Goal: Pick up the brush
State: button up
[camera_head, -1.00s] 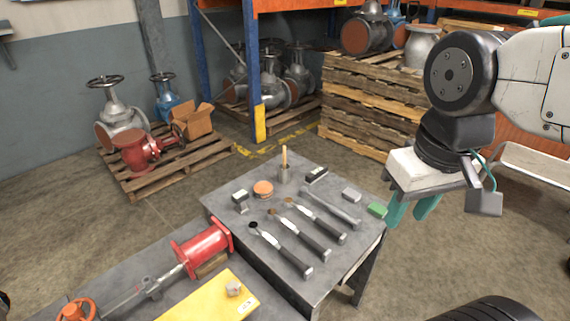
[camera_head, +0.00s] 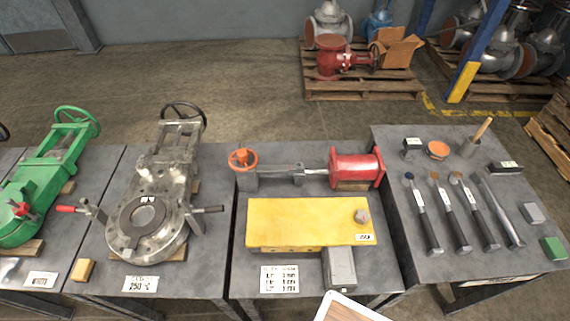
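My gripper is not in view now.
Several dark-handled tools (camera_head: 428,222) lie in a row in front of the cup. An orange disc (camera_head: 438,149) and a black block (camera_head: 504,168) flank it. A green block (camera_head: 553,248) sits at the right edge. Valves and a yellow plate (camera_head: 300,218) fill the tables to the left.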

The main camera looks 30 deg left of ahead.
aim_at(483, 127)
jog(key=z, duration=2.35)
jog(key=i, duration=1.65)
jog(key=u, duration=3.2)
jog(key=i, duration=0.5)
jog(key=u, duration=0.15)
